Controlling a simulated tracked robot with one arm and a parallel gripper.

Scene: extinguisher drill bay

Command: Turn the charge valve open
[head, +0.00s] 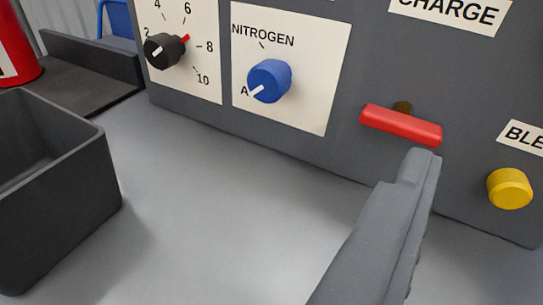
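The charge valve has a red bar handle (401,125) on a short brown stem, on the grey panel below the CHARGE label (448,12). The bar lies crosswise, nearly level in the picture, its right end slightly lower. My gripper (420,160) reaches in from the bottom as a grey finger shape. Its tip shows just below the right end of the red handle. I cannot tell whether it touches the handle. A second finger cannot be made out clearly, so the opening is unclear.
A blue knob (269,80) on the NITROGEN plate and a black dial (164,50) are to the left. A yellow button (509,188) is at right. A dark open bin (98,145) and a red cylinder (14,50) stand at left. The middle bench top (210,215) is clear.

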